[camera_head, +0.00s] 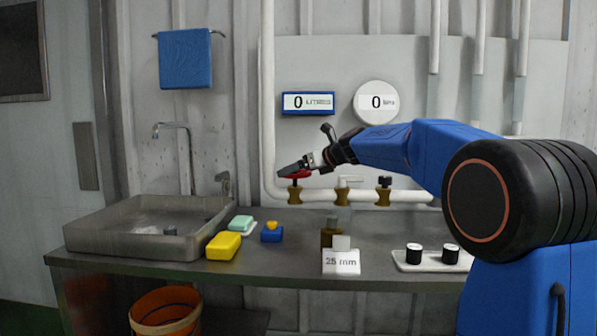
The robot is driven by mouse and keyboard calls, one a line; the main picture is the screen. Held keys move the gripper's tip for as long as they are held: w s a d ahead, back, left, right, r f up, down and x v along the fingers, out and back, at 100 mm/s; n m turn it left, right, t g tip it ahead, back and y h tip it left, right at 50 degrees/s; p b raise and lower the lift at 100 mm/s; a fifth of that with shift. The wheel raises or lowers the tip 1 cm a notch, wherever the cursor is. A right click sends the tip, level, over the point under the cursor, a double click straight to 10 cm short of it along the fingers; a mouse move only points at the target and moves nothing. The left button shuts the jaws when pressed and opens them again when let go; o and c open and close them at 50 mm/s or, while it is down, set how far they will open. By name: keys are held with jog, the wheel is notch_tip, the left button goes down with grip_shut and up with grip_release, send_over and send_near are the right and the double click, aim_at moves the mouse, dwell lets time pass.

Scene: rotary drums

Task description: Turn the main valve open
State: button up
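Three brass valves sit in a row on the white pipe along the back wall. The left valve (294,196) has a dark stem, and a red part that looks like its handle (301,174) shows just above it. The middle valve (343,196) has a pale flat handle, and the right valve (383,197) has a dark knob. No label shows which is the main valve. My gripper (284,171) reaches in from the right and overlaps the red part above the left valve. Whether its fingers hold it, or are open or shut, is too small to tell.
Above are a blue-framed display (308,103) and a round dial (376,102), both reading 0.

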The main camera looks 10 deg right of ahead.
jog(key=n+g+y, duration=0.2)
jog(key=n, duration=0.1)
jog(key=n+g+y, duration=0.1)
jog(key=y, duration=0.1)
jog(key=shift+w+d+n+g, duration=0.4)
jog(key=n+g, duration=0.1)
jog(key=n+g+y, duration=0.1)
jog(key=n+g, duration=0.1)
jog(key=n+g+y, duration=0.1)
jog(key=g, duration=0.1)
jog(key=shift+w+d+n, duration=0.1)
jog(key=shift+w+n, duration=0.2)
jog(key=shift+n, duration=0.1)
jog(key=shift+n+g, duration=0.3)
jog(key=shift+g, duration=0.2)
jog(key=o, duration=0.8)
jog(key=shift+o, duration=0.2)
jog(key=shift+s+t, duration=0.1)
jog(key=shift+t, duration=0.2)
